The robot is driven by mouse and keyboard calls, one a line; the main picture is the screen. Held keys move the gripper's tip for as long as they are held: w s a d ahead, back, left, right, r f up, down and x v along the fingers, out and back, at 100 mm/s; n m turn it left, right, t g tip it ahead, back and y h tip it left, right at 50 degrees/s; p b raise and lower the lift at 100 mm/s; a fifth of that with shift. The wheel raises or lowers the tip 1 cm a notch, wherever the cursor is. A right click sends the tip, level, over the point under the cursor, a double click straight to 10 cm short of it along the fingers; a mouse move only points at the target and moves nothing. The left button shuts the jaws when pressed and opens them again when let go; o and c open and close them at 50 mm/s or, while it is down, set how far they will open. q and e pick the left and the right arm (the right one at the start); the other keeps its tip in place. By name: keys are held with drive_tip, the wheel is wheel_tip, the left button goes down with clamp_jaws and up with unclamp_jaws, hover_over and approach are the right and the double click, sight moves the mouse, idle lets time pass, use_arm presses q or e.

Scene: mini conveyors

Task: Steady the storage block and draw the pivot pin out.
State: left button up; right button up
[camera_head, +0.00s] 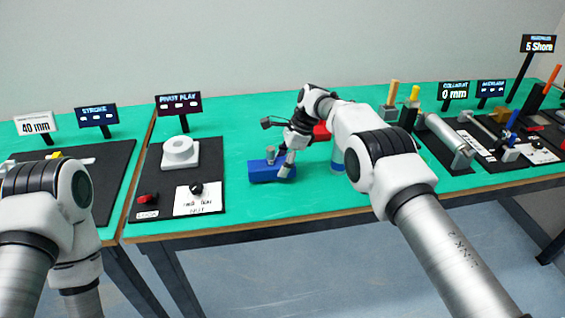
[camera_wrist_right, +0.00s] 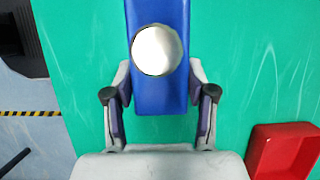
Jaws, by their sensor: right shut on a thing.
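The blue storage block (camera_head: 262,174) lies on the green table top, in the middle of the head view. In the right wrist view it is a long blue bar (camera_wrist_right: 158,15) running away from the gripper. A round silvery pin head (camera_wrist_right: 157,50) shows on its top; I take it for the pivot pin. How deep the pin sits cannot be told. My right gripper (camera_head: 284,163) is at the block, with one finger (camera_wrist_right: 159,100) along each side, shut on it. My left arm comes in at the lower left; its gripper is not seen.
A red tray (camera_wrist_right: 285,150) stands to the right of the block, partly hidden behind my right arm in the head view. A black board (camera_head: 155,190) with a white round fixture (camera_head: 179,152) is at left. Several devices and signs crowd the right. Green table in front is clear.

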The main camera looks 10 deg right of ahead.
drive_tip(key=shift+s+f+b, duration=0.1)
drive_tip(key=shift+f+b, duration=0.25)
drive_tip(key=shift+f, duration=0.35)
idle(1.6)
drive_tip(key=o, duration=1.3)
drive_tip(key=shift+r, duration=0.15)
